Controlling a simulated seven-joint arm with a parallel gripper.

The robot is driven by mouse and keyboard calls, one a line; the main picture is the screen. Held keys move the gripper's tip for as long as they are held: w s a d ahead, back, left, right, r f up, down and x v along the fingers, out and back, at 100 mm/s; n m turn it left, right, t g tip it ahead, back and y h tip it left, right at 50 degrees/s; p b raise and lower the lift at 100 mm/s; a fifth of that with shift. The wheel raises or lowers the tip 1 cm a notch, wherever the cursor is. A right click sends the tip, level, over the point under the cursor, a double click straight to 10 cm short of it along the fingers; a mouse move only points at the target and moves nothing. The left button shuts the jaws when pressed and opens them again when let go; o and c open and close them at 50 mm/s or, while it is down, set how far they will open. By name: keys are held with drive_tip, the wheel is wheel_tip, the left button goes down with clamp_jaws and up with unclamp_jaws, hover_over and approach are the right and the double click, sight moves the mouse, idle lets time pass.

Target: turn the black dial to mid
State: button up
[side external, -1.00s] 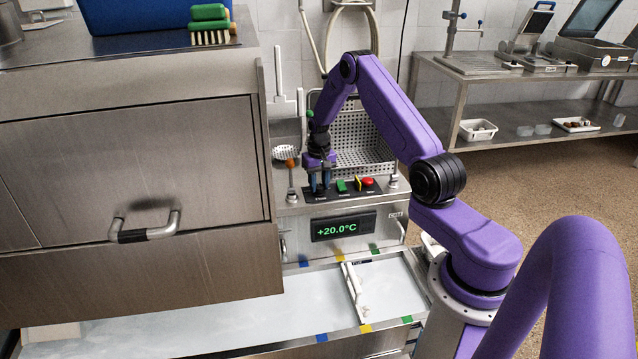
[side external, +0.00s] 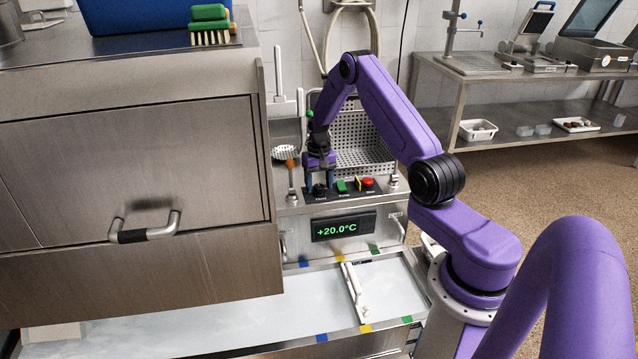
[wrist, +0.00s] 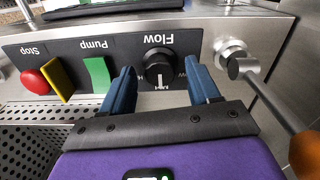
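The black dial (wrist: 158,63) sits on the black control panel under the word "Flow", which shows upside down in the wrist view. A white line on the dial points toward the middle label at the picture's lower side, though the small lettering is partly unclear. My gripper (wrist: 163,70) is open, with one blue finger on each side of the dial and a gap to each. In the side view my gripper (side external: 320,182) is over the panel's left end, and the dial (side external: 319,190) shows between its fingers.
Beside the dial are a green pump switch (wrist: 96,74), a yellow piece (wrist: 57,80) and a red stop button (wrist: 36,81). A metal fitting with an orange handle (wrist: 306,150) is close on the other side. A perforated basket (side external: 365,140) stands behind the panel.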

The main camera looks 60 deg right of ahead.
sight(319, 186)
wheel_tip(319, 186, up, 17)
drive_tip(key=shift+r, duration=0.2)
idle(0.5)
drive_tip(key=s+a+r+n, duration=0.2)
drive_tip(key=s+a+n, duration=0.15)
drive_tip(key=a, duration=0.45)
drive_tip(key=s+a+r+n, duration=0.3)
drive_tip(key=s+a, duration=0.1)
drive_tip(key=a, duration=0.5)
drive_tip(key=s+a+r+n, duration=0.2)
drive_tip(key=s+a+n, duration=0.2)
drive_tip(key=a, duration=0.4)
drive_tip(key=s+a+f+n, duration=0.1)
drive_tip(key=s+a+n, duration=0.3)
drive_tip(key=s, duration=0.7)
drive_tip(key=s+a+f+n, duration=0.1)
drive_tip(key=s+a+n, duration=0.2)
drive_tip(key=s, duration=0.8)
drive_tip(key=shift+s+a+n, duration=0.3)
drive_tip(key=shift+a+n, duration=0.05)
drive_tip(key=shift+n, duration=0.9)
